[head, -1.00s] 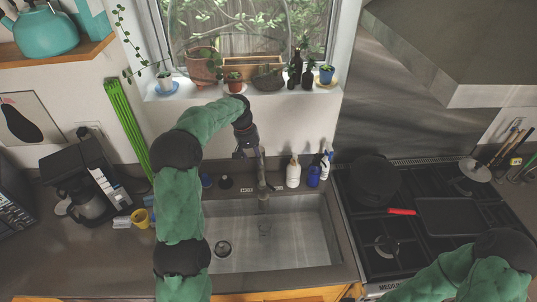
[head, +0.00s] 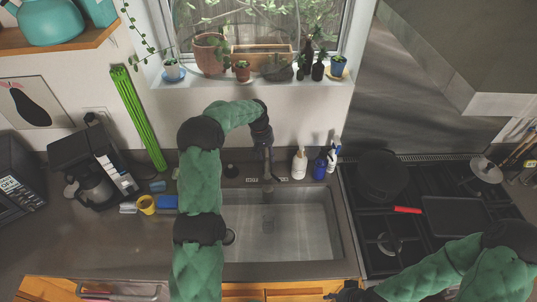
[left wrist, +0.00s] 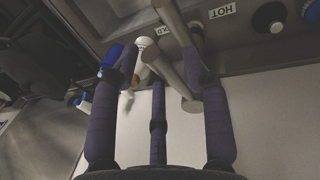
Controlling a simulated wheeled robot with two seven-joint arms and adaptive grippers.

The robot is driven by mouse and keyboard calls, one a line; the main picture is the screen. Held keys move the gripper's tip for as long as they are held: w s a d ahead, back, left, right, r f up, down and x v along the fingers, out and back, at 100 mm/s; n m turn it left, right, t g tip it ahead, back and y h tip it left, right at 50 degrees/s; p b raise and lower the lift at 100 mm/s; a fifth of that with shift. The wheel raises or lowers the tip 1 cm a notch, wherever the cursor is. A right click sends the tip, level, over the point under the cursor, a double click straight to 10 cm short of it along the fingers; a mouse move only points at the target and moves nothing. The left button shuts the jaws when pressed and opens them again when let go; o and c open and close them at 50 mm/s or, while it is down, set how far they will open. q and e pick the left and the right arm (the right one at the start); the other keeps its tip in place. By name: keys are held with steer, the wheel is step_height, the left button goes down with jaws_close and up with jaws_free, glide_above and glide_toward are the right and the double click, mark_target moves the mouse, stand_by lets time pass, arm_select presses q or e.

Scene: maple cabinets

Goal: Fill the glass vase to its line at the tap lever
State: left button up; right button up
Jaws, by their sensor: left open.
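The tap (head: 267,168) stands behind the sink, with its spout over the basin. My left gripper (head: 264,146) is at the top of the tap. In the left wrist view my left gripper (left wrist: 160,80) is open, its fingers spread around metal tap bars (left wrist: 179,42); I cannot tell whether they touch. I cannot clearly pick out which bar is the lever. A faint clear shape (head: 268,222) shows in the sink under the spout; I cannot tell whether it is the glass vase or a reflection. No fill line or water is discernible. My right gripper (head: 351,291) is partly visible at the bottom edge.
The sink (head: 312,252) has bottles (head: 300,163) behind it at the right. The stove with a pan (head: 383,177) stands to the right. Potted plants (head: 242,71) line the sill above.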

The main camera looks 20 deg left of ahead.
arm_select(q)
steer(key=shift+w+d+f, duration=0.1)
steer(key=shift+d+f, duration=0.05)
steer(key=shift+f, duration=0.65)
jaws_close()
steer(key=shift+r, duration=0.1)
steer(key=shift+w+r+g, duration=0.2)
steer(key=shift+r+g, duration=0.3)
jaws_free()
